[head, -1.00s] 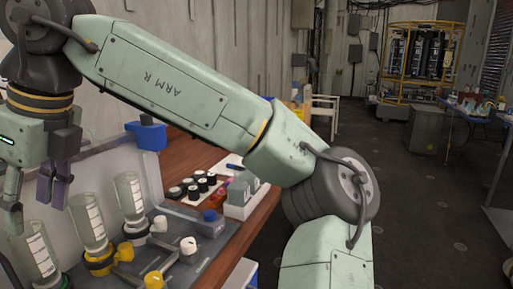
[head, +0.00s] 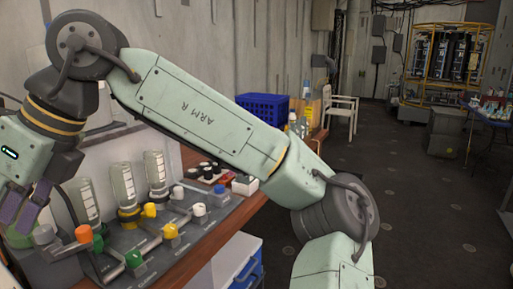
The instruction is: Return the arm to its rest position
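My arm (head: 200,110), marked "ARM R", spans the head view from the lower right up to an elbow at the upper left, then down to the wrist. My gripper (head: 28,200) hangs at the left edge, over the left end of a bench panel. Its purple-padded fingers point down and look apart, with nothing visible between them. The panel's grey and orange knobs lie just below and beside the fingertips in the picture; I cannot tell the exact clearance.
The grey panel (head: 150,262) carries clear cylinders (head: 125,180) and coloured knobs. Black-capped jars (head: 205,170) and a blue crate (head: 262,106) stand further back on the wooden bench. A white chair (head: 341,108) stands beyond. Open floor (head: 425,200) lies to the right.

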